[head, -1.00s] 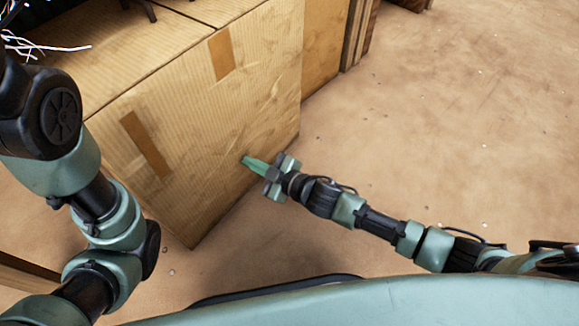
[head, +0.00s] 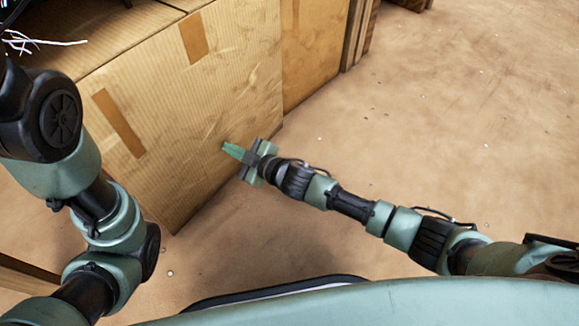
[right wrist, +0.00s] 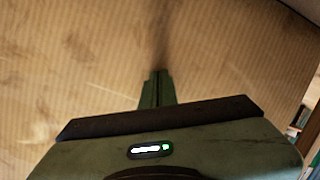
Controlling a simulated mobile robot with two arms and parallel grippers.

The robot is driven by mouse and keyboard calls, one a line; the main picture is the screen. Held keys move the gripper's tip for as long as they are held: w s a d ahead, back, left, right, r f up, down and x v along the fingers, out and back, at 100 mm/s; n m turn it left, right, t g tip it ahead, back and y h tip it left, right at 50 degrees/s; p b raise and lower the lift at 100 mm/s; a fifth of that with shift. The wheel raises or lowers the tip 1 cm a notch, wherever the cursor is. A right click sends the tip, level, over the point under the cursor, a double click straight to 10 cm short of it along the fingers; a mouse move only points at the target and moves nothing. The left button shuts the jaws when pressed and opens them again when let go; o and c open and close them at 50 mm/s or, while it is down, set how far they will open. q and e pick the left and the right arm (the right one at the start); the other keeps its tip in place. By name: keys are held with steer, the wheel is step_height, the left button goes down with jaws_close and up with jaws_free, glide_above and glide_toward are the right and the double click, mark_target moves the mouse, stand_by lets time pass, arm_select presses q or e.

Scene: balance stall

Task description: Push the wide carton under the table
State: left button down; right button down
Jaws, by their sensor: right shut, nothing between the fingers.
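The wide carton (head: 185,105) is a large brown cardboard box with tape strips, standing on the floor at the left of the head view. Its ribbed side also fills most of the right wrist view (right wrist: 90,60). My right gripper (head: 230,150) is shut and empty, its fingertips against the carton's near face, low and toward the right edge. The fingertips also show in the right wrist view (right wrist: 157,80), at the cardboard. My left arm crosses the left side of the head view, but its gripper is out of sight. I cannot make out the table for certain.
Another cardboard box (head: 318,50) stands behind the carton's right end, beside wooden uprights (head: 358,35). White strands (head: 35,42) show at the upper left. A wooden piece (head: 25,275) lies at the lower left. The floor (head: 460,130) on the right is open.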

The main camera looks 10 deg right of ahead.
mark_target(221, 141)
steer(key=shift+w+a+b, duration=1.3)
steer(key=shift+w+a, duration=1.15)
steer(key=shift+w, duration=0.2)
steer(key=shift+r, duration=0.1)
steer(key=shift+s+d+p, duration=0.25)
steer(key=shift+s+p, duration=0.05)
steer(key=shift+p, duration=0.2)
steer(key=s+d+p, duration=0.3)
steer(key=shift+s+d, duration=0.3)
steer(key=shift+s, duration=0.1)
